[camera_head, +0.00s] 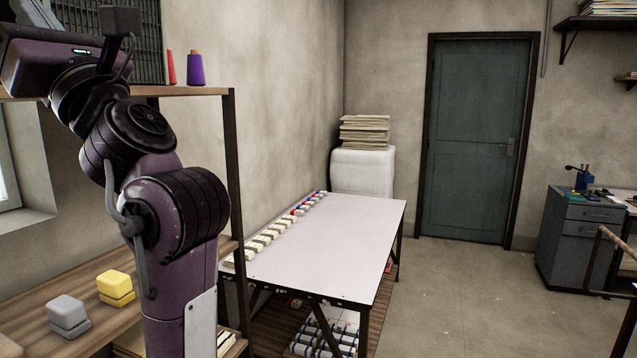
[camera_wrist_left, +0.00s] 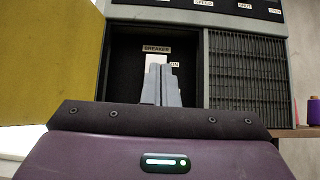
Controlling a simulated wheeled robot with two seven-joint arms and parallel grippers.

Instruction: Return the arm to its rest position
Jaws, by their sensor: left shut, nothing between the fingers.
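My left arm (camera_head: 140,150) rises from the bottom of the head view and bends to the upper left, over the shelf. A pale part and an ON label show just behind the fingertips. I cannot tell whether the fingers touch it. My right gripper is in neither view.
A yellow door (camera_wrist_left: 50,60) stands open left of the recess; a grille (camera_wrist_left: 245,70) is right of it. In the head view, a purple spool (camera_head: 196,70) and a red one (camera_head: 171,68) stand on the upper shelf. Yellow (camera_head: 116,287) and grey blocks (camera_head: 68,315) sit below. A white table (camera_head: 330,235) stands right.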

